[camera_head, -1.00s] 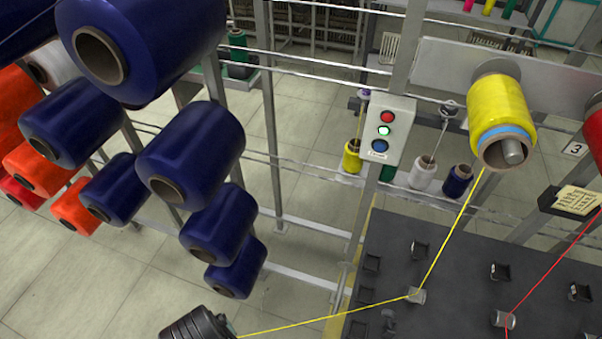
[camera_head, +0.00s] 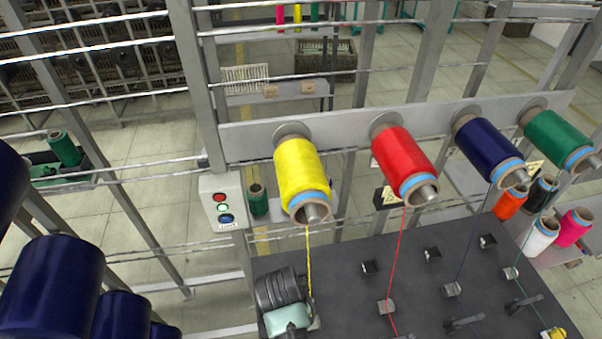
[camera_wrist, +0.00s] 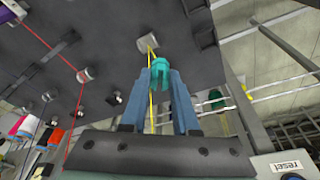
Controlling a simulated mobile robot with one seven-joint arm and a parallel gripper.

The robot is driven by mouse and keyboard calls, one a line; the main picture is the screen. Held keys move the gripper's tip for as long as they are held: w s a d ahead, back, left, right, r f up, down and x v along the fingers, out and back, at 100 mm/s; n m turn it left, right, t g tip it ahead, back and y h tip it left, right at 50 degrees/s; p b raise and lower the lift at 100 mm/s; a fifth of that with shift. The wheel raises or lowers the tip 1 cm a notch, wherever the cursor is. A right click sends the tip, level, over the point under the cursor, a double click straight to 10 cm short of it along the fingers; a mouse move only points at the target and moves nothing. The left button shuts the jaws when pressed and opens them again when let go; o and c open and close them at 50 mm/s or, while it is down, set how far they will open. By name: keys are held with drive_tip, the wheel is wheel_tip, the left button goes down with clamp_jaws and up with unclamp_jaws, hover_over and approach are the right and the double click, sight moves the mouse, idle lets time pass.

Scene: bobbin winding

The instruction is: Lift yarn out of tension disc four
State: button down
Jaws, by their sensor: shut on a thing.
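In the head view a yellow yarn (camera_head: 309,262) runs down from the yellow bobbin (camera_head: 300,170) to the dark panel (camera_head: 350,310). Whether the yarn lies inside or only against the disc is not clear. In the head view my dark wrist and teal part hide much of that spot.
Red (camera_head: 404,158), blue (camera_head: 487,146) and green (camera_head: 556,137) bobbins hang to the right. A red yarn (camera_head: 397,255) runs to a neighbouring disc (camera_head: 386,307). A button box (camera_head: 221,202) is on the post left of the panel. Large navy cones (camera_head: 50,290) crowd the lower left.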

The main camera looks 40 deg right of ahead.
drive_tip(key=d+f+b, duration=0.1)
drive_tip(key=f+b, duration=0.1)
drive_tip(key=s+d+f+m+b, duration=0.1)
drive_tip(key=f+b, duration=0.1)
drive_tip(key=d+f+m+b, duration=0.1)
drive_tip(key=f+b, duration=0.1)
drive_tip(key=shift+s+f+b, duration=0.15)
drive_tip(key=shift+f+b, duration=0.05)
drive_tip(key=shift+b, duration=0.15)
drive_tip(key=shift+r+p, duration=0.3)
drive_tip(key=shift+p, duration=0.05)
drive_tip(key=shift+f, duration=0.15)
drive_tip(key=shift+a+b+x, duration=0.2)
drive_tip(key=shift+b+x, duration=0.45)
drive_tip(key=shift+x, duration=0.2)
drive_tip(key=shift+a+b+x, duration=0.2)
drive_tip(key=shift+b+x, duration=0.45)
drive_tip(key=shift+x, duration=0.25)
drive_tip(key=shift+s+f, duration=0.1)
drive_tip(key=shift+s, duration=0.1)
